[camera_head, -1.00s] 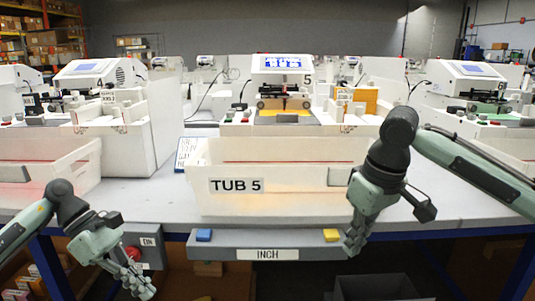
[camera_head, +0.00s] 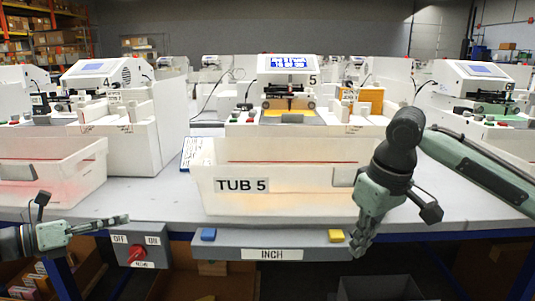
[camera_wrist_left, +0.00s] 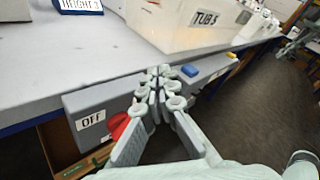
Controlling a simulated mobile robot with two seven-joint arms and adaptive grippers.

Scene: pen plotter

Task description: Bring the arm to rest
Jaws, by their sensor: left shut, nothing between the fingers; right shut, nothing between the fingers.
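My left gripper (camera_head: 122,220) is shut and empty. It is level and points right, at the table's front edge, above and left of the grey switch box (camera_head: 122,254). The box carries OFF and ON labels and a red knob (camera_head: 136,253). In the left wrist view the shut fingers (camera_wrist_left: 163,72) reach across the picture, and the red knob (camera_wrist_left: 119,126) shows beside them. My right gripper (camera_head: 361,243) is shut and empty. It hangs pointing down near the right end of the INCH bar (camera_head: 225,244), in front of the tub labelled TUB 5 (camera_head: 285,183).
The INCH bar has a blue button (camera_head: 208,234) and a yellow button (camera_head: 336,236). Pen plotter 5 (camera_head: 288,68) stands behind the tub, with more plotters on both sides. Boxes lie under the table (camera_head: 140,192). The floor in front looks open in the left wrist view.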

